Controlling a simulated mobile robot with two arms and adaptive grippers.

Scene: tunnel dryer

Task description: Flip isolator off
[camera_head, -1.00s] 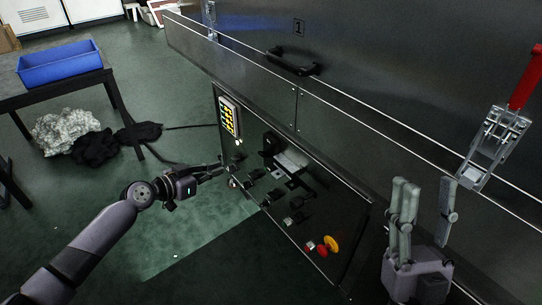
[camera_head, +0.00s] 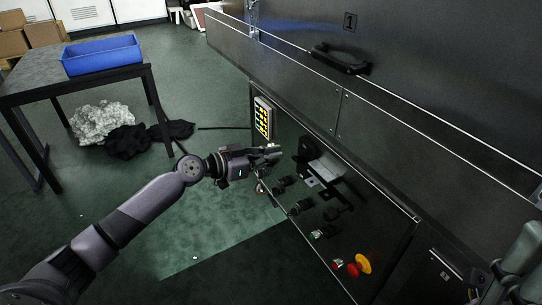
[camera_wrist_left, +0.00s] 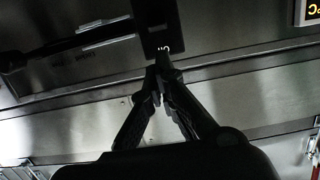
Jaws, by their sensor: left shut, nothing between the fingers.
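The isolator appears to be the black unit with a pale metal plate (camera_head: 325,168) on the dark control panel (camera_head: 370,225). In the left wrist view a black block with a small white mark (camera_wrist_left: 160,25) and a long dark bar stand just beyond the fingertips. My left gripper (camera_head: 275,151) is shut and empty, just left of the unit's upper end. Its fingertips also show together in the left wrist view (camera_wrist_left: 157,75); contact cannot be told. My right gripper (camera_head: 515,270) is partly cut off at the right edge, and its fingertips are unclear.
Several black knobs (camera_head: 301,207) line the panel below, with a red button (camera_head: 353,270) and a yellow-ringed button (camera_head: 363,263). A blue bin (camera_head: 102,55) sits on a table at left. Green floor is clear below.

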